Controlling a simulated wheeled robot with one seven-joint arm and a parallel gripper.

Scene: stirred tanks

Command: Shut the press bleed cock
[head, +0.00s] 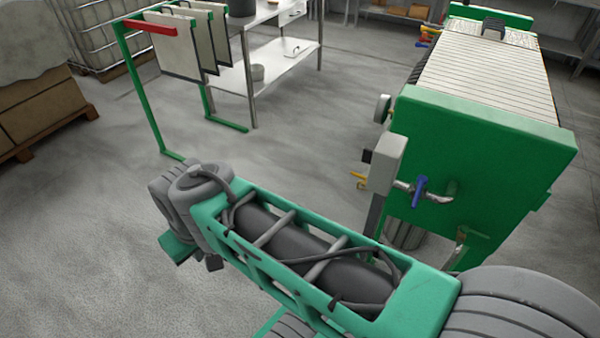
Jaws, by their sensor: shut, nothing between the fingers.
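The green filter press (485,150) stands on the right, its green end plate facing me. A blue-handled cock (420,188) sits on a short metal pipe at the end plate, its handle roughly upright in the picture. A small yellow handle (360,180) shows low at the left, beside a grey box (387,163). More small red, yellow and blue handles (428,35) show at the press's far left side. I cannot tell which of these is the bleed cock. My gripper is not in view; my green and grey arm fills the lower foreground and hides part of the press's foot.
A green rack (130,85) with hanging cloth plates (185,45) stands at the back left, next to a metal table (285,55). A pallet with cartons (40,110) is at the left edge. The grey floor between rack and press is clear.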

